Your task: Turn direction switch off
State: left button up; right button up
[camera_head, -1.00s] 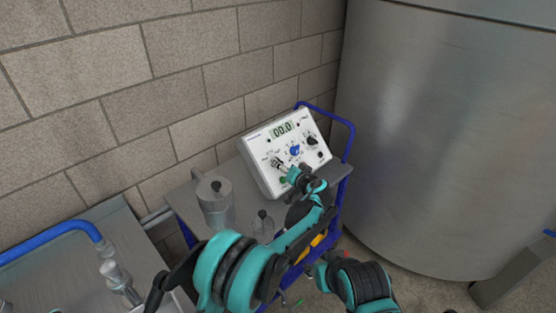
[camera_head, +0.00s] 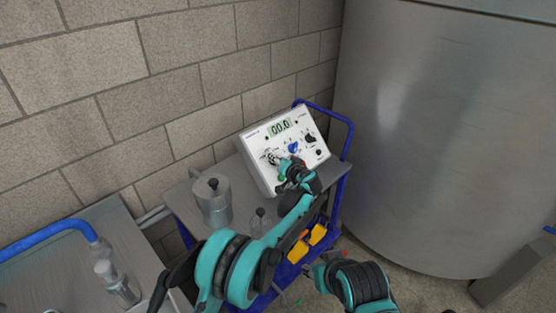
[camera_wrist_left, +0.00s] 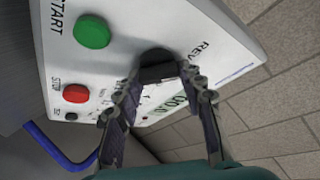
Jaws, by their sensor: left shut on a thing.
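The white control box (camera_head: 262,178) stands on the trolley, with a display reading 00.0, a blue knob (camera_head: 293,148) and a dark knob (camera_head: 310,138). My left gripper (camera_head: 283,165) is at the box's lower left front. In the left wrist view its fingers (camera_wrist_left: 160,90) are shut on a black switch knob (camera_wrist_left: 157,62) beside the label REV. A green START button (camera_wrist_left: 92,32) and a red STOP button (camera_wrist_left: 75,93) are beside it. The knob's exact setting is hidden. Part of my right gripper (camera_head: 318,271) shows low in the head view; its jaws are unclear.
A blue trolley handle (camera_head: 350,125) rises at the right. A large steel tank (camera_head: 440,150) stands to the right, a block wall behind.

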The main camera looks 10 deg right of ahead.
pick_arm(q)
jog(key=shift+m, duration=0.3)
jog(key=m+h+p, duration=0.1)
jog(key=m, duration=0.1)
jog(key=m+g+h+p, duration=0.1)
jog(key=m, duration=0.1)
jog(key=shift+a+r+m+p, duration=0.1)
jog(key=shift+r+m+p, duration=0.05)
jog(key=shift+m+p, duration=0.15)
jog(key=shift+m+g+h+p, duration=0.4)
jog(key=shift+m+g+p, duration=0.1)
jog(key=shift+m, duration=0.55)
jog(key=shift+m+g+h+p, duration=0.4)
jog(key=shift+m+p, duration=0.05)
jog(key=shift+m, duration=0.6)
jog(key=o, duration=1.2)
jog(key=shift+c, duration=0.2)
